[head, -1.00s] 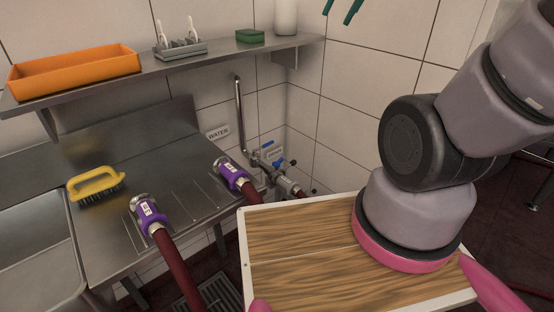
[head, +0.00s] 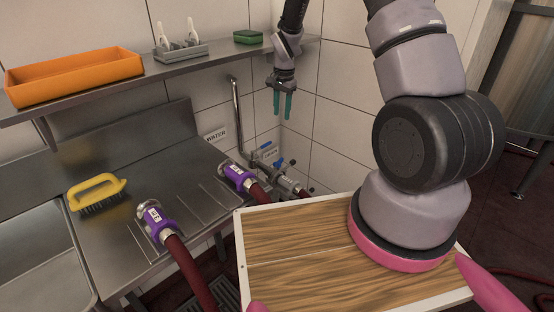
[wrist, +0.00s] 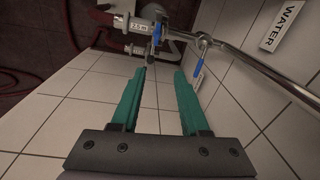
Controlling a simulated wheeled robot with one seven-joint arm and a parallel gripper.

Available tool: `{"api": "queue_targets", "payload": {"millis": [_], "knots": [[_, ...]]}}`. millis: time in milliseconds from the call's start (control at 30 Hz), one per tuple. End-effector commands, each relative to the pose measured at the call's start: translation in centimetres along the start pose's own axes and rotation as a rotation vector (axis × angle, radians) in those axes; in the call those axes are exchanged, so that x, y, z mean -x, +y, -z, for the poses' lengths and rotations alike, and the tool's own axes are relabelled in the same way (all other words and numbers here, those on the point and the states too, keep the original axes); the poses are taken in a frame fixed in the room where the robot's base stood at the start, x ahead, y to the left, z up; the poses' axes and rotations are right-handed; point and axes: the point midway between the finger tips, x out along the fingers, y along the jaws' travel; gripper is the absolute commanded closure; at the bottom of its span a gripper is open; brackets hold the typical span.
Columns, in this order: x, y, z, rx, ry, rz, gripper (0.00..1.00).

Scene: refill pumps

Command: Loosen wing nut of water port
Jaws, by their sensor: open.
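The water port is on the wall pipework (head: 262,157) below the WATER sign (head: 215,135), with blue-handled valves and a grey coupling (head: 288,184) on a red hose. I cannot make out the wing nut for certain; the fittings are small and partly overlapped. My gripper (head: 282,114) hangs fingers-down above and slightly right of these fittings, apart from them. In the wrist view its two green fingers (wrist: 160,76) are spread with nothing between them. Beyond the fingertips are a blue valve handle (wrist: 198,69), the metal pipe (wrist: 250,64) and a labelled coupling (wrist: 133,25).
A steel shelf (head: 185,66) with an orange tray (head: 75,78) and a green sponge (head: 248,37) runs left of my gripper. Purple hose couplings (head: 157,222) and a yellow brush (head: 97,193) are on the steel counter (head: 120,165). Tiled walls meet behind the port.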

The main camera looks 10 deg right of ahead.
Motion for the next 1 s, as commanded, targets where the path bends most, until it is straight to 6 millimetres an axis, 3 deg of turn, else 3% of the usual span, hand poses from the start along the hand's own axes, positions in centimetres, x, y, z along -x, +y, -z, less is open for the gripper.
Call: {"api": "queue_targets", "payload": {"millis": [33, 200, 567, 1000], "knots": [[-2.6, 0.0, -0.2, -0.012, -0.01, -0.022, 0.55], [-7.9, -0.1, -0.7, -0.047, -0.024, -0.06, 0.55], [-12.2, 0.3, -1.0, -0.063, -0.03, -0.078, 0.55], [-19.7, 0.8, -1.3, -0.063, -0.03, -0.076, 0.55]]}}
